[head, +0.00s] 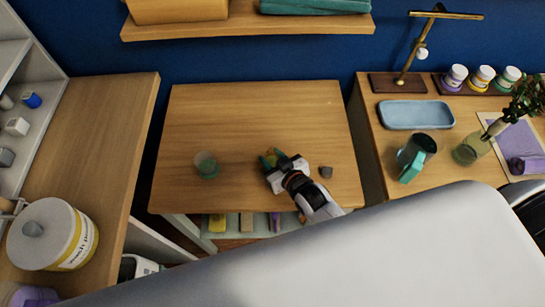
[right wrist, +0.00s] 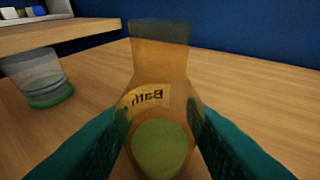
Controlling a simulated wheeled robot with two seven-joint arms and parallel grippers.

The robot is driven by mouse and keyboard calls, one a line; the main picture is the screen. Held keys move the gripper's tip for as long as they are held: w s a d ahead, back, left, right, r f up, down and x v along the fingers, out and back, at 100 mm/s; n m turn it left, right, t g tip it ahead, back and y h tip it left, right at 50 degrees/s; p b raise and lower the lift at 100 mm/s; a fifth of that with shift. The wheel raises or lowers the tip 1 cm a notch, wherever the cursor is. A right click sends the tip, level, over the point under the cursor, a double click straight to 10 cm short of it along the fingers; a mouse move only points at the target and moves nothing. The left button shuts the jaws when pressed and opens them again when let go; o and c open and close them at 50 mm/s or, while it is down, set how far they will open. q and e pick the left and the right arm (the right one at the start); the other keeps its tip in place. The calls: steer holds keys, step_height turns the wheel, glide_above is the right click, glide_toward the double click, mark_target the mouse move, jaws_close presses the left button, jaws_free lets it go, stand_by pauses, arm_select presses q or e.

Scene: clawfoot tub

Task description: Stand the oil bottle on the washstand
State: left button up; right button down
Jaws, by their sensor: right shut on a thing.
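The oil bottle (right wrist: 160,105) is amber and see-through, with a tan label and a green patch low down. It sits between the two teal finger pads of my right gripper (right wrist: 158,140), which is shut on it. In the head view my right gripper (head: 272,170) is low over the middle wooden top, likely the washstand (head: 240,108), and partly covers the bottle (head: 268,158). I cannot tell whether the bottle touches the wood or how far it tilts. My left gripper is not in view.
A clear glass with a green base (head: 206,166) stands left of the bottle. A small brown piece (head: 326,172) lies to the right. The back of the wooden top is clear. A shelf (head: 245,27) hangs behind. A large pale surface (head: 330,250) crosses the front.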

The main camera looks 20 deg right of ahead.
steer(key=shift+f+b, duration=0.4)
steer(key=shift+f, duration=0.15)
stand_by(0.4)
steer(key=c, duration=0.8)
jaws_free()
steer(key=c, duration=0.4)
steer(key=shift+o, duration=0.2)
steer(key=shift+s, duration=0.1)
